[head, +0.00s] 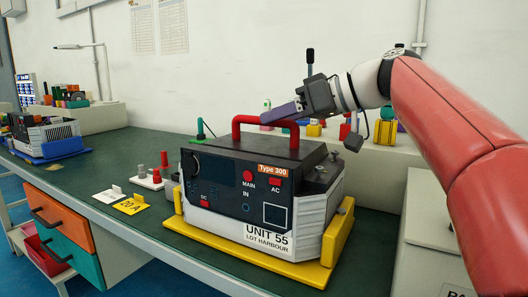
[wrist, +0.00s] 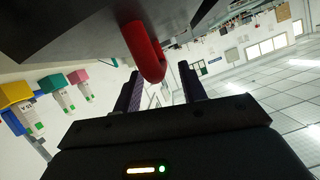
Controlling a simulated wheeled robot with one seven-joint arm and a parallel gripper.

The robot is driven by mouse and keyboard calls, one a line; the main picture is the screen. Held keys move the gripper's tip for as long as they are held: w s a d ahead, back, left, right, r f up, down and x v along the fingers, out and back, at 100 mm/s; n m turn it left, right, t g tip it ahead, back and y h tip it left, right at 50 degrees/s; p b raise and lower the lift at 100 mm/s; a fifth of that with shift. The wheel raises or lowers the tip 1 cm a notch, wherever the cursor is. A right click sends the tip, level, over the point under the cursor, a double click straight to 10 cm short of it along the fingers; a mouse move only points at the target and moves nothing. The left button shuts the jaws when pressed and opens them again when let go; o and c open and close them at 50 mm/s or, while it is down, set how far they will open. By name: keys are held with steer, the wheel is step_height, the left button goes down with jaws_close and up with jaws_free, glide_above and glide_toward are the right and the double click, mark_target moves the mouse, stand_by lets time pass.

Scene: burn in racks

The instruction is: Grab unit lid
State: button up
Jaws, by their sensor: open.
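The unit (head: 245,200), marked "UNIT 55", stands on a yellow cradle (head: 320,268) on the green bench. Its black lid (head: 255,145) is on top and carries a red handle (head: 238,124). The handle also shows in the wrist view (wrist: 143,52), with the dark lid (wrist: 70,25) beside it. My gripper (head: 272,116) is open at the handle's top right in the head view. In the wrist view my two fingers (wrist: 160,88) stand apart, with the end of the red handle just ahead of the gap between them. I cannot tell whether they touch it.
A second unit (head: 45,130) sits on a blue cradle at the far left. A yellow "20 A" card (head: 131,205) and a white block with grey and red posts (head: 150,180) lie left of the unit. Coloured blocks (head: 385,130) stand on a ledge behind.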

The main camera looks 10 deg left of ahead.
steer(key=shift+x, duration=1.3)
jaws_close()
